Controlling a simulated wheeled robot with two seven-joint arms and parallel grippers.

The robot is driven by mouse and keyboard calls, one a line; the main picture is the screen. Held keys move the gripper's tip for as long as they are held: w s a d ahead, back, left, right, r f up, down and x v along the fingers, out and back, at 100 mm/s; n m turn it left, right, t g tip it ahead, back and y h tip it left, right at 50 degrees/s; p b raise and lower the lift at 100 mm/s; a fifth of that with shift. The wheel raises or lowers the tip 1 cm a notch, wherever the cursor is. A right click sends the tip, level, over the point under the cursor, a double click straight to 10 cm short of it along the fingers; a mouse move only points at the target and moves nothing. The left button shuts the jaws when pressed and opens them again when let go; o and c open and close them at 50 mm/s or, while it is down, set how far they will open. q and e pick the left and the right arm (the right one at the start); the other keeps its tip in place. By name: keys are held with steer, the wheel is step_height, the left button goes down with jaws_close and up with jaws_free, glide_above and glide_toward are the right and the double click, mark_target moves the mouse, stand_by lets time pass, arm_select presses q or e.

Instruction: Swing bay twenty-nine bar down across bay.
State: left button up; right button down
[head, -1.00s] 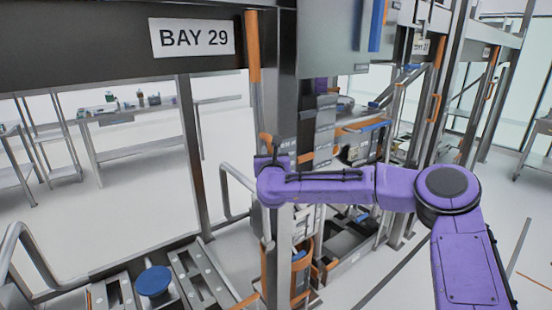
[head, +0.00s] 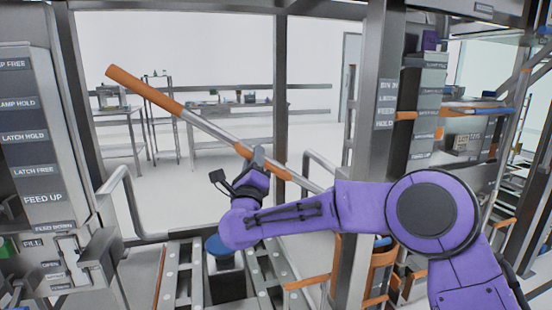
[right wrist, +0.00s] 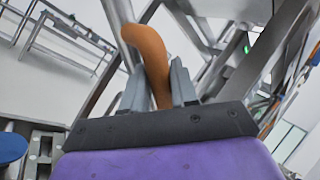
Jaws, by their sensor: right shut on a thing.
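The bay bar (head: 200,123) is a grey rod with a long orange end at the upper left. It slants across the bay opening, down to the right, toward the right post (head: 375,110). Its lower right end is hidden behind my right arm. My right gripper (head: 256,160) is at the bar's middle, shut on a small orange handle there. In the right wrist view the curved orange handle (right wrist: 152,50) sits between the two grey fingers, with the grey rod beside it. My left gripper is not in view.
A labelled control panel (head: 35,150) stands at the left. Below the bar are rails (head: 180,275) and a blue-topped round part (head: 218,246). Bent grey guard rails (head: 125,195) stand at both sides of the bay. Tables stand far behind.

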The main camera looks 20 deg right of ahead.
steer(key=a+f+n+t+y+b, duration=0.1)
steer(key=f+n+b, duration=0.3)
steer(key=f, duration=0.4)
steer(key=a+f+n+t+y+b, duration=0.1)
steer(key=a+f+n+y+b, duration=0.3)
steer(key=f+b, duration=0.2)
steer(key=a+f+n+t+y+b, duration=0.2)
steer(key=f+n+y+b, duration=0.1)
steer(key=f, duration=0.7)
steer(key=shift+w+a+f+n+b, duration=0.3)
steer(key=shift+w+f+n+b, duration=0.1)
steer(key=shift+n+b, duration=0.55)
steer(key=shift+f, duration=0.15)
steer(key=c, duration=1.1)
jaws_free()
steer(key=shift+o, duration=0.4)
steer(key=shift+d, duration=0.1)
steer(key=d+v, duration=0.1)
steer(key=v, duration=0.9)
steer(key=shift+s+a, duration=0.3)
steer(key=shift+a, duration=0.15)
